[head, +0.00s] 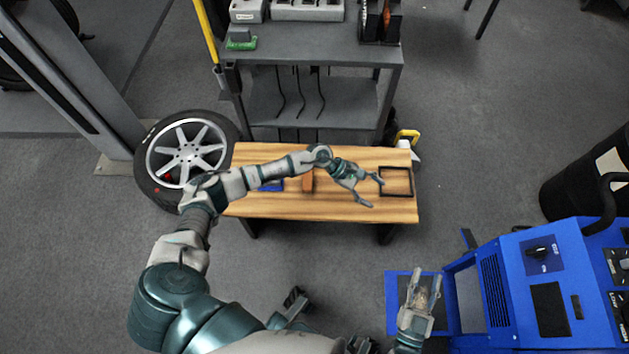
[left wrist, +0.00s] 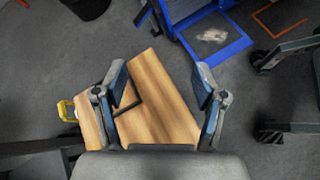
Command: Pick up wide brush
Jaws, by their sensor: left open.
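My left gripper (head: 369,190) is open and empty above the right half of the wooden bench, close to the black square outline. Its two fingers also show spread apart in the left wrist view (left wrist: 160,88), with bare wood between and below them. On the bench, left of this gripper, lie an orange-brown piece (head: 308,181) and a blue piece (head: 270,186), both partly hidden by my left arm. I cannot tell which of them is the wide brush. My right gripper (head: 424,276) has its fingers apart over a blue-edged tray at lower right.
The bench (head: 340,207) has a black square outline (head: 397,182) at its right end. A grey shelf (head: 310,100) stands behind, a wheel (head: 187,150) at left. A blue machine (head: 540,280) stands at right. A pale lump (left wrist: 212,36) lies in the blue-edged tray (left wrist: 180,40).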

